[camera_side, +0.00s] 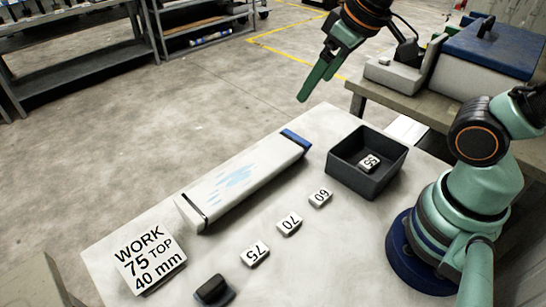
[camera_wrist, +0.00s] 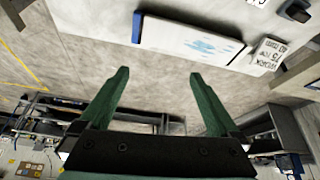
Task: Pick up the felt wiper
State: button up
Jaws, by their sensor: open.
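The felt wiper (camera_side: 213,290), a small dark block with a raised grip, sits at the near edge of the light table, left of the tile marked 75. In the wrist view the dark wiper (camera_wrist: 296,12) shows at the top right corner. My gripper (camera_side: 318,84) is raised beyond the far end of the table, well away from the wiper. In the wrist view its two green fingers (camera_wrist: 158,75) are spread apart with nothing between them.
A long white liner (camera_side: 245,180) with blue smears lies across the table. Tiles marked 75 (camera_side: 255,253), 70 (camera_side: 289,222) and 60 (camera_side: 320,197) stand in a row. A dark bin (camera_side: 345,178) holds a tile marked 55 (camera_side: 369,162). A WORK sign (camera_side: 150,262) stands at the left.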

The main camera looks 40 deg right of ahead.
jog(key=w+a+f+n+g, duration=0.2)
jog(key=a+n, duration=0.3)
jog(key=a, duration=0.5)
jog(key=n+g, duration=0.3)
jog(key=n, duration=0.8)
send_over(210, 285)
notch_tip(210, 285, down, 16)
jog(key=shift+d+r, duration=0.1)
jog(key=shift+d, duration=0.05)
jog(key=shift+f, duration=3.3)
jog(key=c, duration=1.5)
jog(key=shift+o, duration=0.2)
jog(key=shift+r, duration=0.15)
notch_tip(210, 285, up, 20)
